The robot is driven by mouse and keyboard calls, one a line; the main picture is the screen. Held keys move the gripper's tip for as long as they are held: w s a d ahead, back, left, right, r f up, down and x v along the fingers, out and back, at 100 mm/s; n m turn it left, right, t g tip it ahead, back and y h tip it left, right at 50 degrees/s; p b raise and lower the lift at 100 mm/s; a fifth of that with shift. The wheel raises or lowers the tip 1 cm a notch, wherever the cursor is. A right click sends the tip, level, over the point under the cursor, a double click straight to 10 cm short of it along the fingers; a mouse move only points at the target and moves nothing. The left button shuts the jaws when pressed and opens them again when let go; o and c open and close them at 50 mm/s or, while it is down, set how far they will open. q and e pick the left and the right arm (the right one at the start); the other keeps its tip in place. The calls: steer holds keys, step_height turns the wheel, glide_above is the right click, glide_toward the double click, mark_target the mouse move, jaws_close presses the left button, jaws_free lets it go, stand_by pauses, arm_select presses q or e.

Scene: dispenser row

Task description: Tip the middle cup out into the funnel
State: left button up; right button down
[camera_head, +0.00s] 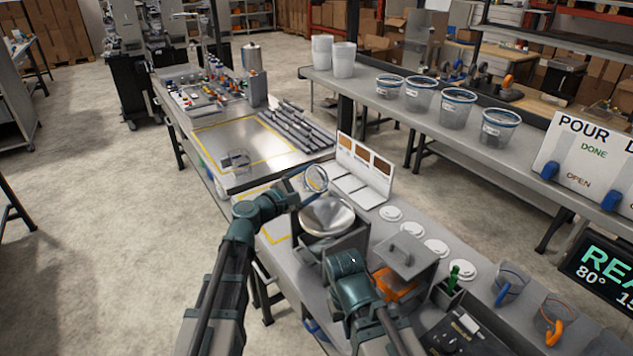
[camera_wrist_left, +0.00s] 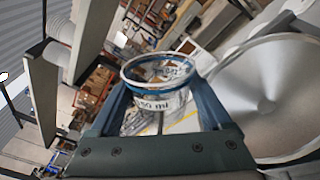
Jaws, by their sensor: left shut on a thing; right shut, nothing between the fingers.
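My left gripper (camera_head: 300,180) is shut on a clear cup (camera_head: 316,179) with a blue band near its rim. The cup is tilted, just beyond the funnel's far edge and above it in the head view.
A panel with brown squares (camera_head: 364,167) stands behind the funnel. White discs (camera_head: 411,230) lie to its right. Several clear tubs (camera_head: 456,107) stand on the back shelf. A grey-lidded box (camera_head: 404,252) is near my right arm.

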arm_select(q)
steer(key=n, duration=0.4)
steer(key=shift+w+a+r, duration=0.15)
steer(key=shift+w+a, duration=0.2)
steer(key=shift+a, duration=0.05)
arm_select(e)
steer(key=shift+r, duration=0.3)
arm_select(q)
steer(key=n, duration=0.1)
steer(key=n+p, duration=0.1)
steer(key=n, duration=0.1)
steer(key=shift+r, duration=0.35)
arm_select(e)
steer(key=shift+r, duration=0.4)
arm_select(q)
steer(key=shift+r+n+g, duration=0.1)
steer(key=shift+n+g, duration=0.2)
steer(key=shift+n, duration=0.9)
arm_select(e)
steer(key=shift+r, duration=0.1)
